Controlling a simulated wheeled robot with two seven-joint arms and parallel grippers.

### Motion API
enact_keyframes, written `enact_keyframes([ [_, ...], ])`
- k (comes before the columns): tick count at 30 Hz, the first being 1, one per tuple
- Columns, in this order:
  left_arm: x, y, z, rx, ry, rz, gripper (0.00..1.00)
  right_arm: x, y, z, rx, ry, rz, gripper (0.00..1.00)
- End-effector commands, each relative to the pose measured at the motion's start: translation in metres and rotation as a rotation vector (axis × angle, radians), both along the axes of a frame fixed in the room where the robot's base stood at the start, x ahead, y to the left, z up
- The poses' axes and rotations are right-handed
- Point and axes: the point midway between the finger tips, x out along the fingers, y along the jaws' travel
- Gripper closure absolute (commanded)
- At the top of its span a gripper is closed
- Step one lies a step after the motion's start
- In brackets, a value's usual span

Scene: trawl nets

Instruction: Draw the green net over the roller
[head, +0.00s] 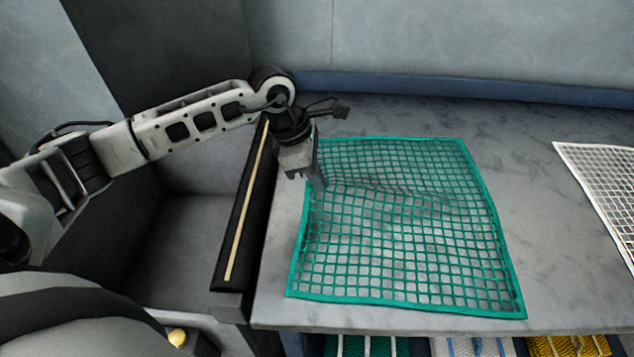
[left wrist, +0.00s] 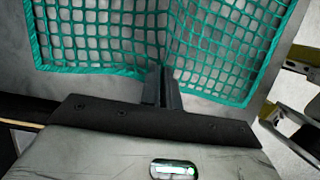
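The green net (head: 400,298) lies on the grey table, its left edge near the roller. The roller (head: 228,240), a dark bar with a pale yellow stripe, runs along the table's left edge; part of it shows in the left wrist view (left wrist: 22,110). My left gripper (head: 319,186) is at the net's left edge, right of the roller. In the left wrist view its fingers (left wrist: 163,82) are together on the net's edge, and the mesh (left wrist: 100,68) creases towards them. My right gripper is not in view.
A white net (head: 590,152) lies on the table at the far right, apart from the green one. A blue ledge (head: 450,88) runs along the back wall. Bare table lies between the two nets.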

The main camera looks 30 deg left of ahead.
Motion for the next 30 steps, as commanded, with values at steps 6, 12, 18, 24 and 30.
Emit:
enact_keyframes([
  [6, 0.0, 0.0, 0.023, -0.001, 0.0, 0.0, 1.0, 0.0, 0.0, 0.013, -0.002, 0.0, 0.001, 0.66],
  [12, 0.0, 0.0, 0.02, 0.0, -0.001, 0.0, 1.0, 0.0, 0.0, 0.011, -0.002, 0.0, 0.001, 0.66],
  [18, 0.0, 0.0, 0.008, 0.0, -0.001, 0.0, 1.0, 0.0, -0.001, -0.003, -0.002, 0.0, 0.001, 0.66],
  [24, -0.009, 0.02, 0.009, 0.002, -0.001, 0.005, 1.0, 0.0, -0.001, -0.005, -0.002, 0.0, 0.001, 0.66],
  [30, -0.021, 0.046, 0.008, 0.002, 0.0, 0.004, 1.0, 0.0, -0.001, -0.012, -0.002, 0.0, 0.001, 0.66],
])
